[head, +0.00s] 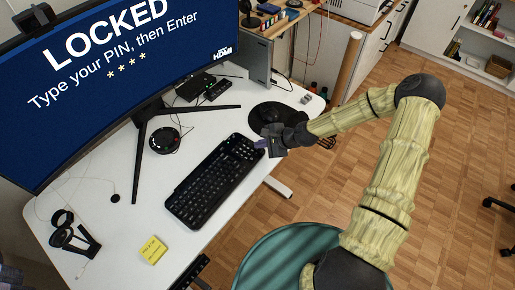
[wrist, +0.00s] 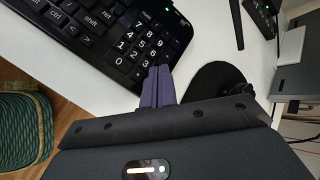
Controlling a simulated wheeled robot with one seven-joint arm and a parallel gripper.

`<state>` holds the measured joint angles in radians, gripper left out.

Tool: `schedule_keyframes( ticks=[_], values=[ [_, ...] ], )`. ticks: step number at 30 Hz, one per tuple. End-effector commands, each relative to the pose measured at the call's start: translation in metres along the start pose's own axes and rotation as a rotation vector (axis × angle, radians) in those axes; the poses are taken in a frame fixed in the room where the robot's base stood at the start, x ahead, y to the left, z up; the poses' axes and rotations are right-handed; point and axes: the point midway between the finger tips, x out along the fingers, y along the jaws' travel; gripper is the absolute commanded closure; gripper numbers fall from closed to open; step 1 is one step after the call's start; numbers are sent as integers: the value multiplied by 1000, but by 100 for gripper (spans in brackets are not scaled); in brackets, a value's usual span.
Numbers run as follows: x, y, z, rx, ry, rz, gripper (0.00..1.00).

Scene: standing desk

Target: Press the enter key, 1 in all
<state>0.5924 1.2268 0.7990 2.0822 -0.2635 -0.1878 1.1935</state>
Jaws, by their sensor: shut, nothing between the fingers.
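The black keyboard (head: 210,185) lies on the white desk, and it also shows in the wrist view (wrist: 95,30). Its number pad (wrist: 140,42) is at the end nearest my gripper. My gripper (head: 261,143) is at the keyboard's far right end. In the wrist view its two purple fingers (wrist: 158,72) are together and empty, with the tips over the edge of the number pad, beside the digit keys. I cannot tell whether they touch a key. No enter label is readable; the fingers hide some keys. The monitor (head: 120,75) reads "LOCKED", "Type your PIN, then Enter", above a row of several asterisks.
A black round mouse pad (head: 268,112) lies just beyond the keyboard. The monitor stand (head: 140,150) is left of the keyboard. A teal round seat (head: 285,260) stands in front.

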Motion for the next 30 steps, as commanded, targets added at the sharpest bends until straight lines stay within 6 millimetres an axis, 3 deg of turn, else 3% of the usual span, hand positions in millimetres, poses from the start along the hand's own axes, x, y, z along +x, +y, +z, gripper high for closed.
schedule_keyframes(
  ticks=[20,30],
  values=[
    [4,3,-3,-1,0,0,100],
    [-4,-3,3,0,0,0,100]
  ],
)
